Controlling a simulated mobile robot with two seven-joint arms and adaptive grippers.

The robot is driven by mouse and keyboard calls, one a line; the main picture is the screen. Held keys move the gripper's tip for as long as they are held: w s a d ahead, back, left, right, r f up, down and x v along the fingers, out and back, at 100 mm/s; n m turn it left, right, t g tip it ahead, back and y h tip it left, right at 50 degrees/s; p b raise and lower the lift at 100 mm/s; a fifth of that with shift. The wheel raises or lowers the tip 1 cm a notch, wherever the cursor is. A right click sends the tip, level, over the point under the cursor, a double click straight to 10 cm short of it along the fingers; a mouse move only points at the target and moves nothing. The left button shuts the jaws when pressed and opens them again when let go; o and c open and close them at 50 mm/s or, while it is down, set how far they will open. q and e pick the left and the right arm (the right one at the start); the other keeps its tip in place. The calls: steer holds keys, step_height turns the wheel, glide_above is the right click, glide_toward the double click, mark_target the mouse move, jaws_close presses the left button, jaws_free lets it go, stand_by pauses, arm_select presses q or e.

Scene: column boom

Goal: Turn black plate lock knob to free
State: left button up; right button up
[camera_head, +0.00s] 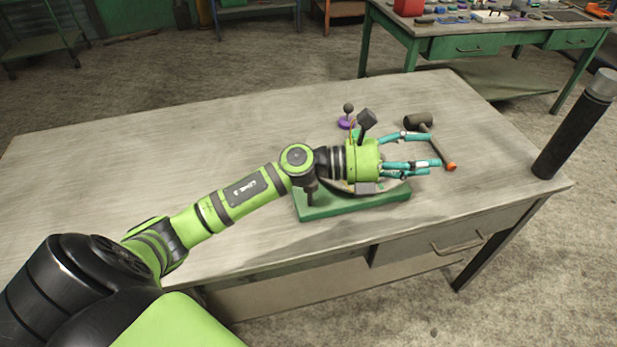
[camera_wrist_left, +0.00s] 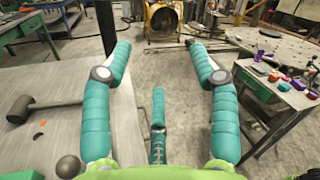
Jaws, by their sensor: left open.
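My left gripper (camera_head: 437,150) reaches over a green base (camera_head: 330,211) on the wooden table, its teal fingers open, pointing right with nothing between them. The same fingers show spread apart in the left wrist view (camera_wrist_left: 160,65). A rounded dark part with a pale rim sits on the green base, mostly hidden under my gripper. I cannot make out a black plate lock knob. A small grey ball on a stem with a purple foot (camera_head: 345,124) stands behind my gripper; a grey ball (camera_wrist_left: 68,167) also shows low in the left wrist view. My right gripper is not in view.
A mallet (camera_head: 418,121) with an orange-tipped handle lies beyond the fingers. A dark post (camera_head: 575,128) stands at the table's right corner. A green table (camera_head: 460,46) with several small objects is behind. The left part of the wooden table (camera_head: 130,150) is clear.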

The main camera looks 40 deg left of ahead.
arm_select(q)
steer(key=a+f+m+g+y, duration=0.35)
steer(key=f+m+g, duration=0.2)
steer(key=m, duration=0.25)
steer(key=m+g+y, duration=0.4)
steer(key=g+y, duration=0.1)
steer(key=y, duration=0.3)
glide_toward(310, 193)
steer(key=w, duration=0.2)
steer(key=p+x, duration=0.3)
steer(key=x, duration=0.3)
steer(key=shift+s+a, duration=0.2)
steer(key=shift+d+f, duration=0.15)
steer(key=shift+f, duration=0.45)
steer(key=c, duration=1.1)
